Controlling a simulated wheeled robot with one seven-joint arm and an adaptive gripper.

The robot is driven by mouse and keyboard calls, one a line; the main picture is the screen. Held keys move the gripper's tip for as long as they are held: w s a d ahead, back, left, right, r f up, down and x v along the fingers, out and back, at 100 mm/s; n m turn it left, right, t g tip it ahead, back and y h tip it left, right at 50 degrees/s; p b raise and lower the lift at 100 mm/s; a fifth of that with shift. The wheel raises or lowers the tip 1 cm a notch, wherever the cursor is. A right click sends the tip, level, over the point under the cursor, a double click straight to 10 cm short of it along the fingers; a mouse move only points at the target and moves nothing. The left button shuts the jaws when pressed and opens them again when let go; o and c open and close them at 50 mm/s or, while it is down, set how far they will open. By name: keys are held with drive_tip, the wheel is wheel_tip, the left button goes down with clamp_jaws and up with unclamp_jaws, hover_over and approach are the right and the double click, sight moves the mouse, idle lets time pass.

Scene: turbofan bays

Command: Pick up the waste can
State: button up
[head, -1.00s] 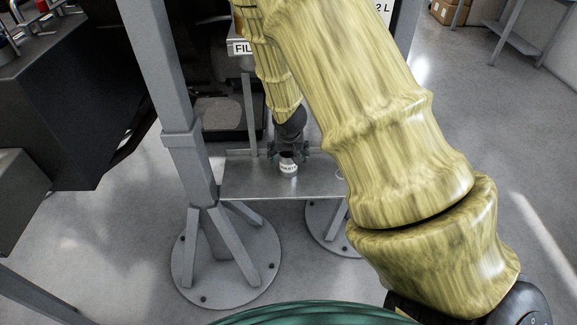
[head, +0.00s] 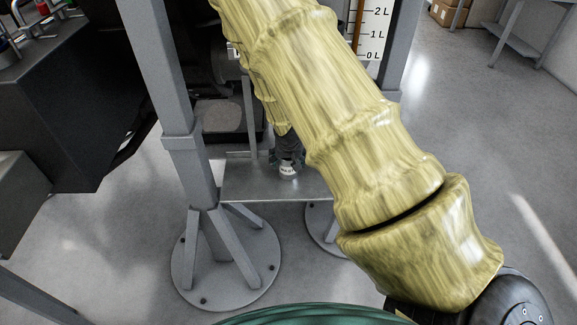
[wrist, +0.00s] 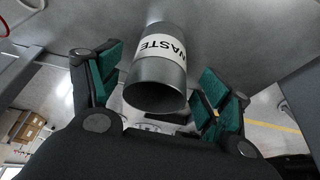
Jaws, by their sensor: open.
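The waste can (head: 288,171) is a small grey cylinder with a white "WASTE" band. In the head view it is on a grey metal shelf (head: 260,187). In the wrist view the can (wrist: 160,75) shows its open, dark mouth towards the camera. My gripper (wrist: 163,85) is open, with green-padded fingers on either side of the can. A gap shows at the left finger; contact on the right is hard to tell. In the head view my gripper (head: 287,157) is small and partly hidden by my arm, just above and around the can.
A grey upright post (head: 180,120) with a round bolted foot stands left of the shelf. A dark box (head: 60,110) is further left. A white litre scale (head: 374,35) is behind my arm. Open floor (head: 480,160) lies to the right.

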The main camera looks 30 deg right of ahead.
drive_tip(key=shift+x, duration=1.95)
drive_tip(key=shift+w+d+r, duration=0.1)
drive_tip(key=shift+w+d, duration=0.05)
drive_tip(key=c, duration=1.3)
drive_tip(key=shift+r, duration=0.1)
drive_tip(key=shift+c, duration=0.2)
